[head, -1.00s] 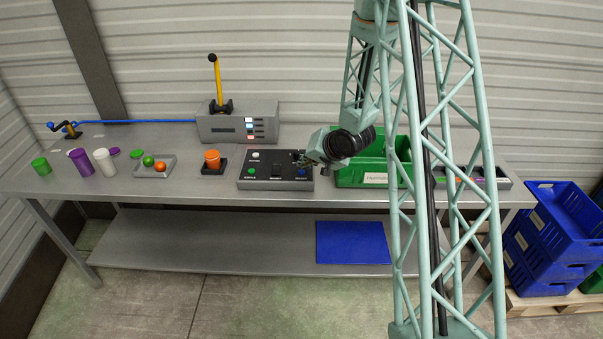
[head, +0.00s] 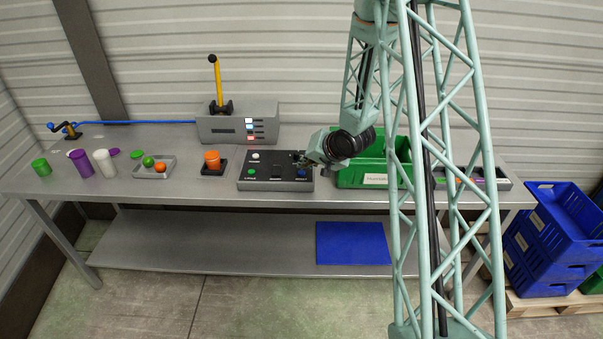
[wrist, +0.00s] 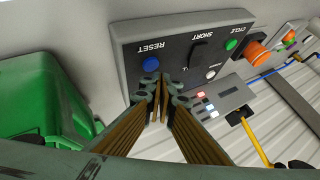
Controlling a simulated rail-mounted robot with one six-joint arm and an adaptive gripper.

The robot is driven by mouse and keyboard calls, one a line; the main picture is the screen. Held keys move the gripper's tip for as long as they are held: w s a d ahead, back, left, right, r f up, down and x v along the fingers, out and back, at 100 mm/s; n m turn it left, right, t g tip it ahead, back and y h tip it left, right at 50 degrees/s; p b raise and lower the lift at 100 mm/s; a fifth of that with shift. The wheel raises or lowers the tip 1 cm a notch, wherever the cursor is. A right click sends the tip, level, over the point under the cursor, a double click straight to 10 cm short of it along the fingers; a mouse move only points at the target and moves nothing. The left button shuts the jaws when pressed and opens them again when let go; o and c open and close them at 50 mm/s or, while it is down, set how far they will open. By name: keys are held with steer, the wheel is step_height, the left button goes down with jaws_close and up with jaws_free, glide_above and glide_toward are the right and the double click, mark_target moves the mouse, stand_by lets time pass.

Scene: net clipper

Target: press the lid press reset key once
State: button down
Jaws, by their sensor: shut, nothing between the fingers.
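The reset key is a round blue button (wrist: 151,64) marked RESET on the dark panel of a grey control box (wrist: 125,30). In the head view the blue key (head: 301,172) is at the box's front right corner. My gripper (wrist: 158,92) is shut and empty, its fingertips over the panel beside the blue key. The key's top shows clear of the fingers, and I see no contact. In the head view my gripper (head: 299,158) is above the back right part of the box.
The panel also has a black rocker marked SHORT (wrist: 198,55), a green CYCLE button (wrist: 231,44) and a white button (wrist: 211,74). A green bin (head: 372,172) stands close to the right. A grey machine with a yellow lever (head: 217,80) stands behind.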

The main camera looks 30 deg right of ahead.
mark_target(303, 172)
steer(key=shift+f+b, duration=0.35)
steer(key=shift+f, duration=0.45)
stand_by(1.4)
steer(key=shift+r, duration=0.1)
stand_by(0.4)
steer(key=shift+r+p, duration=0.7)
steer(key=shift+r, duration=0.1)
steer(key=shift+r+p, duration=2.05)
steer(key=shift+r, duration=0.35)
steer(key=shift+r, duration=0.1)
